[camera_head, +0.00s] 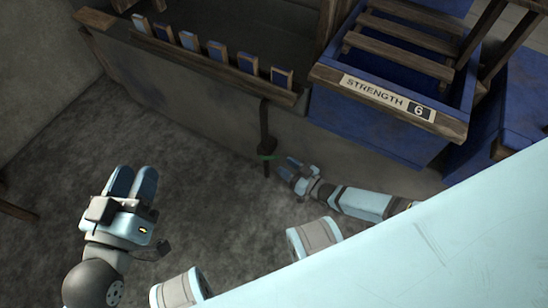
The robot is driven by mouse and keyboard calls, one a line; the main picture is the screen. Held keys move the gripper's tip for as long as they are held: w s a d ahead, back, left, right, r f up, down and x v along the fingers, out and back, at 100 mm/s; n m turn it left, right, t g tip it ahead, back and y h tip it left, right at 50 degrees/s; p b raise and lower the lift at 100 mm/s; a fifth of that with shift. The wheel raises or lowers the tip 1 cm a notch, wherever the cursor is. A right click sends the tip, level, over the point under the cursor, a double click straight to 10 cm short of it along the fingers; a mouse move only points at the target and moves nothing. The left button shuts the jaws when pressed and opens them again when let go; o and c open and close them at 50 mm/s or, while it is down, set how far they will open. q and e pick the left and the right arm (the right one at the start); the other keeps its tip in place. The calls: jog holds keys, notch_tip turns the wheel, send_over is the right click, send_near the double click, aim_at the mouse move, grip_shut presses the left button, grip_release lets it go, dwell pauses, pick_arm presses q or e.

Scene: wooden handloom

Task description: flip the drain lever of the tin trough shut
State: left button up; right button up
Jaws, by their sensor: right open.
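The grey tin trough (185,78) runs along the upper left with a wooden rim. A dark upright lever (265,125) hangs down its front side, with a rounded hub and a thin green band near its lower end. I take this as the drain lever. My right gripper (283,167) is open and points left, just right of the lever's lower end. Whether it touches the lever is hard to tell. My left gripper (132,176) is at lower left, far from the lever, with its fingers together and nothing seen between them.
Several blue-faced wooden blocks (217,50) line the trough's rim. A blue slatted box with a "STRENGTH 6" plate (388,99) stands above my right arm. The grey floor (215,195) between my grippers is clear. A pale blue surface covers the lower right.

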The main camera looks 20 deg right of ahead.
aim_at(273, 158)
pick_arm(q)
notch_tip(273, 158, down, 3)
jog(key=shift+d+r+g+b, duration=0.1)
jog(key=shift+g+b, duration=0.4)
jog(key=shift+b, duration=0.25)
pick_arm(e)
jog(key=x, duration=0.6)
jog(key=shift+w, duration=0.15)
jog(key=shift+c, duration=0.3)
grip_shut()
